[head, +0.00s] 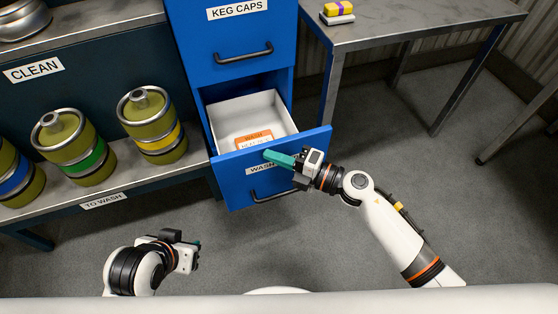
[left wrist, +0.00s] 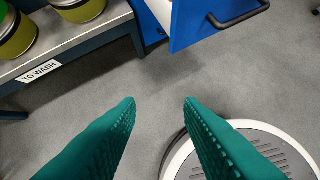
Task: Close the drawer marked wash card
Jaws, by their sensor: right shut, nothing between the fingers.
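The wash card drawer (head: 224,177) is blue with a dark bar handle and a white inside, and it stands pulled out of the cabinet. Its label is partly hidden by my right gripper, leaving "WASH" readable. An orange and white card (head: 254,137) lies inside it. My right gripper (head: 270,155) is shut and empty, its teal fingers at the top edge of the drawer front; I cannot tell whether they touch it. My left gripper (left wrist: 160,103) is open and empty above the floor, left of and below the drawer. The drawer front also shows in the left wrist view (left wrist: 192,22).
A closed drawer marked keg caps (head: 230,40) is above. A shelf (head: 190,168) with several olive kegs (head: 153,125) stands at left. A metal table (head: 420,22) with a yellow and purple item (head: 337,12) is at right. The floor before the drawer is clear.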

